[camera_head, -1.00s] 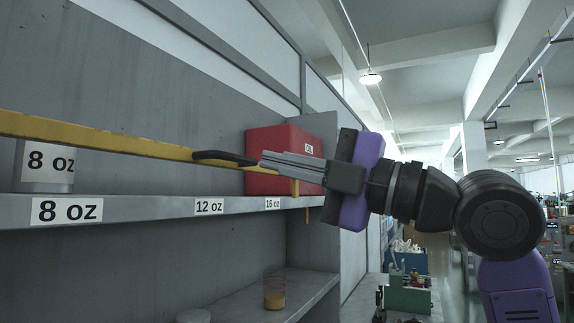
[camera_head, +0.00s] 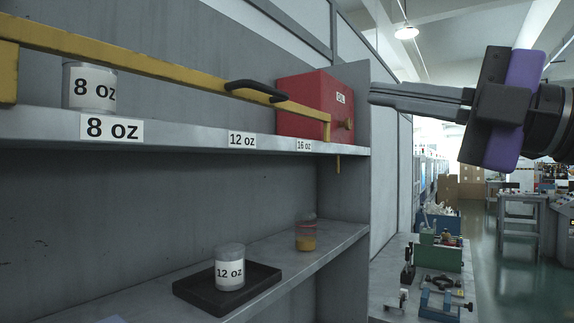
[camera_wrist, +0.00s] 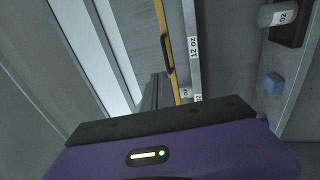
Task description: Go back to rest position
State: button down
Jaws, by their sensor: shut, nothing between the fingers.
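My gripper (camera_head: 372,92) is at the upper right in the head view. It points left, with its fingers together and empty, beside the shelf's right end panel. The yellow bar (camera_head: 180,72) runs along the front of the upper shelf, and its black handle (camera_head: 256,90) is apart from my fingers. In the wrist view the purple gripper body (camera_wrist: 170,155) fills the bottom. The yellow bar (camera_wrist: 166,20) with its handle (camera_wrist: 167,55) and the shelf edge show beyond it.
A red box (camera_head: 300,105) and an 8 oz container (camera_head: 88,88) stand on the upper shelf. Below are a 12 oz cup (camera_head: 229,268) on a black tray (camera_head: 190,290) and a jar with yellow contents (camera_head: 306,236). A workbench (camera_head: 385,285) with tools and open aisle lie at right.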

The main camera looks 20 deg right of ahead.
notch_tip(320, 180, up, 5)
jog(key=s+d+m+t, duration=0.1)
jog(key=d+m+t, duration=0.1)
jog(key=m, duration=0.1)
jog(key=d+f+m+t+h, duration=0.5)
jog(key=d+m+t, duration=0.2)
jog(key=d+m, duration=0.25)
notch_tip(320, 180, down, 26)
jog(key=w+d+m+g+h, duration=0.1)
jog(key=d+m+h, duration=0.1)
jog(key=m+h, duration=1.5)
jog(key=s+a+f+g+y, duration=0.1)
jog(key=s+a+f, duration=0.2)
jog(key=f, duration=0.4)
jog(key=s+a+f+g+y, duration=0.1)
jog(key=s+a+f+g, duration=0.15)
jog(key=f, duration=0.35)
jog(key=s+a+f+g+y, duration=0.1)
jog(key=s+a+f, duration=0.25)
jog(key=f, duration=0.35)
jog(key=s+a+f+n+g+y, duration=0.2)
jog(key=s+a+f+y, duration=0.1)
jog(key=s+f, duration=0.4)
jog(key=s+a+f+n+g+y, duration=0.2)
jog(key=s+a+f, duration=0.3)
jog(key=s, duration=0.7)
notch_tip(320, 180, down, 3)
jog(key=shift+a+r+g+y, duration=0.1)
jog(key=shift+a+g+y, duration=0.25)
jog(key=shift+g+y, duration=0.4)
